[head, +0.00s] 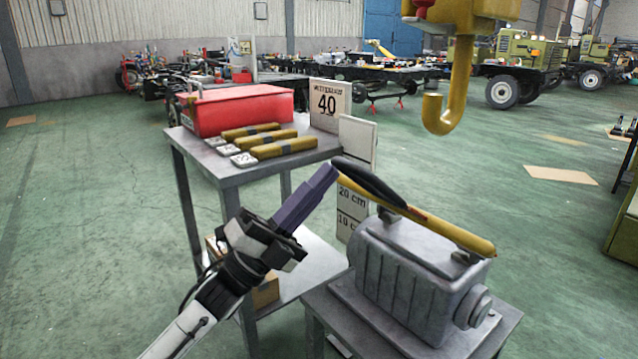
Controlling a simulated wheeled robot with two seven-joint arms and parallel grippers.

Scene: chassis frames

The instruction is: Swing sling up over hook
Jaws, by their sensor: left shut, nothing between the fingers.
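The yellow hook (450,95) hangs at the upper right from a yellow block (468,12), with its open tip to the left. A yellow sling (450,232) slants across the top of a grey ribbed casing (405,275). A dark, loop-like piece (368,181) lies along its upper left end, below and left of the hook. The sling and hook are apart. My left gripper (325,177) has purple fingers, shut and empty, pointing up right. It is just left of the dark piece; I cannot tell if they touch. My right gripper is out of view.
The casing stands on a grey stand (338,312). A height board (352,205) stands between. Floor is clear at left.

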